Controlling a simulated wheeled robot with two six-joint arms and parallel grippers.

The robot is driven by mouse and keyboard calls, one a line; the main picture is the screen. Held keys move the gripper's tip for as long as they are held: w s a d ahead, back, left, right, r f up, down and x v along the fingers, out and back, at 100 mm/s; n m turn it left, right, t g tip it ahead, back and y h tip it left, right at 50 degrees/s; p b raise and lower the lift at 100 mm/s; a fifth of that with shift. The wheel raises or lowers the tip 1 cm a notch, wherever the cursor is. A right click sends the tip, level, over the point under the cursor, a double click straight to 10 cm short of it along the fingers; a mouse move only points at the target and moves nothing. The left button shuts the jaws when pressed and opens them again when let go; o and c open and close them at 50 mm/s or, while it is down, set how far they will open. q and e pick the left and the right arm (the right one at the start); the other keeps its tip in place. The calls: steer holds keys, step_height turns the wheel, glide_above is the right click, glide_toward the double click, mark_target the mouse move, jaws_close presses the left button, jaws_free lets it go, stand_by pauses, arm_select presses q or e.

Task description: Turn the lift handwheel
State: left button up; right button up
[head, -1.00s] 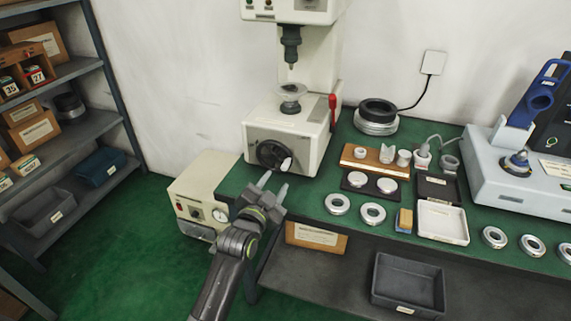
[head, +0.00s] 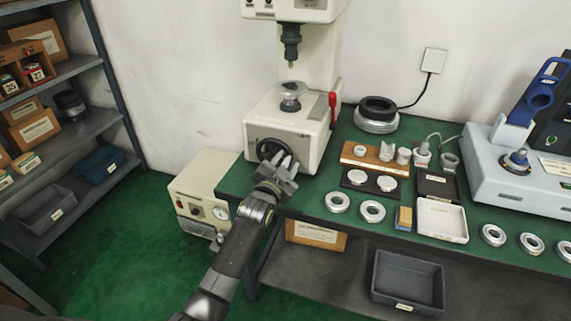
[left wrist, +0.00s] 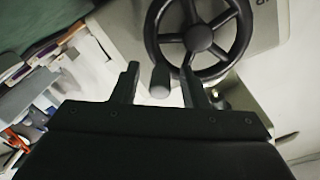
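The lift handwheel (head: 265,150) is a black spoked wheel on the front of the white tester on the bench. My left gripper (head: 283,161) is at the wheel's lower right. In the left wrist view my left gripper (left wrist: 162,82) is open, with a finger on either side of the knob and a gap beside it. The knob is mostly hidden by the fingers in the head view. My right gripper is not in view.
Above the wheel are a small round stage (head: 290,97) and a spindle (head: 291,45). A red lever (head: 332,108) is at the tester's right side. Bearing rings (head: 337,202) lie on the green bench. A beige box (head: 196,197) stands on the floor at left.

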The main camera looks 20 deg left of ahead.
mark_target(274, 142)
arm_select(q)
jaws_close()
steer(key=shift+r, duration=0.1)
steer(key=shift+a+r+n+p, duration=0.2)
steer(key=shift+r+n+p, duration=0.35)
steer(key=shift+n+p, duration=0.5)
steer(key=n, duration=0.2)
steer(key=a+r+n+p, duration=0.1)
steer(key=n, duration=0.1)
steer(key=shift+r, duration=0.15)
steer(key=n, duration=0.1)
steer(key=a+n, duration=0.1)
steer(key=n, duration=0.1)
steer(key=r+n+p, duration=0.1)
steer(key=shift+a+n, duration=0.25)
steer(key=shift+a+r+n+y, duration=0.15)
steer(key=shift+a+n, duration=0.3)
steer(key=shift+n, duration=0.6)
steer(key=shift+a+r+n+y, duration=0.15)
steer(key=shift+a+n, duration=0.25)
steer(key=shift+n, duration=0.65)
steer(key=shift+f, duration=0.1)
